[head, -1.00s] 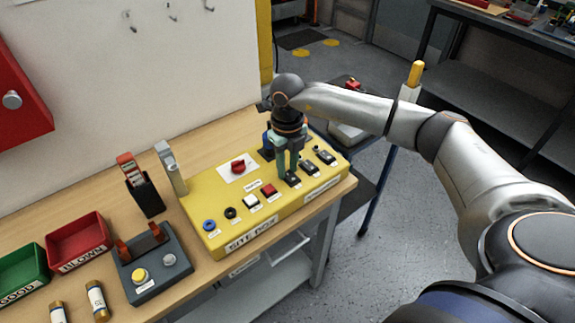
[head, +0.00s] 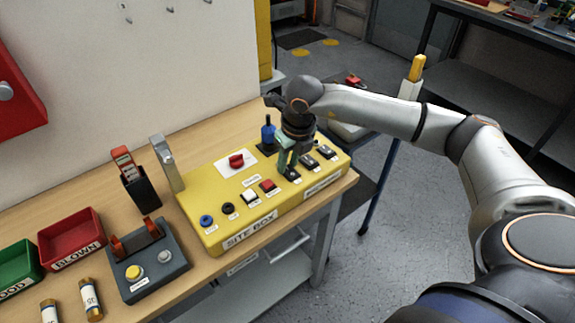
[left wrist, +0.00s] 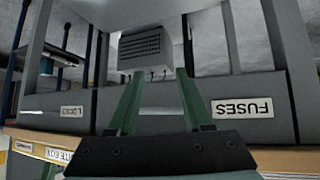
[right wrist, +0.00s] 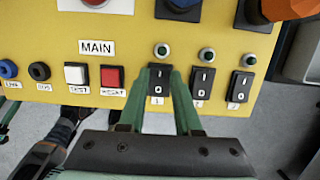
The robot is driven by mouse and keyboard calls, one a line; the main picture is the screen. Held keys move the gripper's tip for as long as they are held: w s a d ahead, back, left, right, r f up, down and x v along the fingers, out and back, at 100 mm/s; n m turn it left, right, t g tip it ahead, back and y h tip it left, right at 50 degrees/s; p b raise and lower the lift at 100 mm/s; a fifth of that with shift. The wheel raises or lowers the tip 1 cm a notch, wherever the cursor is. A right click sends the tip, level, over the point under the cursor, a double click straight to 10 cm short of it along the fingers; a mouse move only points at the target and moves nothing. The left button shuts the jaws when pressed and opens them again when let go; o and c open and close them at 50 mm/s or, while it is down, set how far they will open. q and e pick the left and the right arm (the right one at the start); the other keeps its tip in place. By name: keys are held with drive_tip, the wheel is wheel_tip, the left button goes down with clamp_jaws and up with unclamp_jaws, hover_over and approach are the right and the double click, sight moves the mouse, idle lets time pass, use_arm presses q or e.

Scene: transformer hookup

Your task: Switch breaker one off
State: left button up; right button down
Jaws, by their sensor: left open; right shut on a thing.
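Breaker one (right wrist: 158,88) is a black rocker switch on the front of the yellow site box (head: 215,235), with a round green lamp (right wrist: 162,50) above it. My right gripper (right wrist: 164,73) is shut on the breaker, with its green fingers at the rocker's two sides. The fingers hide part of the rocker, so I cannot tell its position. In the head view the right gripper (head: 287,168) points down at the box. My left gripper (left wrist: 158,80) is open and empty in the left wrist view, facing the bench's underside.
Breaker two (right wrist: 202,84) and breaker three (right wrist: 240,86) stand close to the right. A red push button (right wrist: 112,78) and a white one (right wrist: 76,74) are to the left. A red rotary knob (head: 237,160) and a blue-handled part (head: 268,132) lie behind.

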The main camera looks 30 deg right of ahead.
sight(297, 181)
drive_tip(key=shift+t, duration=0.3)
drive_tip(key=c, duration=0.6)
unclamp_jaws()
drive_tip(key=shift+s+r, duration=0.1)
drive_tip(key=b+v, duration=0.1)
drive_tip(key=v, duration=1.1)
drive_tip(key=shift+r, duration=0.2)
